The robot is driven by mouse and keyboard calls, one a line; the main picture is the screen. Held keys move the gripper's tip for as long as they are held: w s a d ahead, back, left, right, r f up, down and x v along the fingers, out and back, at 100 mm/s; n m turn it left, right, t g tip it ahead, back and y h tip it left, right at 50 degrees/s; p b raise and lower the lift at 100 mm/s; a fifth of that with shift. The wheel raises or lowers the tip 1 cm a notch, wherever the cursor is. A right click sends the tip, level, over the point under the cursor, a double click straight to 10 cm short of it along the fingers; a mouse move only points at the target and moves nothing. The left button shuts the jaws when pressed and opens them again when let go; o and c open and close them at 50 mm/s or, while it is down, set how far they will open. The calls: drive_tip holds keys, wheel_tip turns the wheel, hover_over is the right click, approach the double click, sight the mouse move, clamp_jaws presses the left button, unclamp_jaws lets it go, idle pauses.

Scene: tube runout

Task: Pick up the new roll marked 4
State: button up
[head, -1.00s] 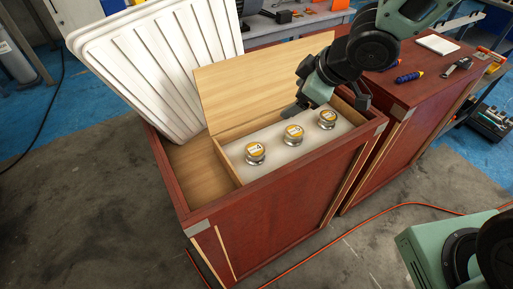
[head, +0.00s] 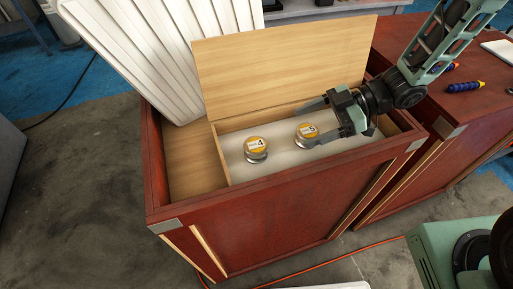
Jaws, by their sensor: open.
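The roll marked 4 (head: 257,149) stands upright on the pale floor of a compartment in the red wooden box. It has a yellow-and-white top label and a silvery body. A similar roll marked 5 (head: 306,135) stands to its right. My gripper (head: 316,121) comes in from the right, open, its fingers pointing left. In the picture its fingers lie around or just above the roll marked 5; I cannot tell whether they touch it. The roll marked 4 is clear of the fingers. The third roll is not visible, likely hidden behind my gripper.
The red box (head: 290,219) has raised walls around the compartment. A wooden lid (head: 285,65) stands open behind it. A white ribbed panel (head: 160,50) leans at the left over an empty wooden section (head: 190,160). A second red cabinet (head: 455,125) stands to the right.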

sight(257, 144)
drive_tip(key=x, duration=1.2)
drive_tip(key=shift+w+f, duration=0.1)
drive_tip(key=shift+w, duration=0.05)
drive_tip(key=shift+c, duration=0.3)
drive_tip(key=c, duration=1.4)
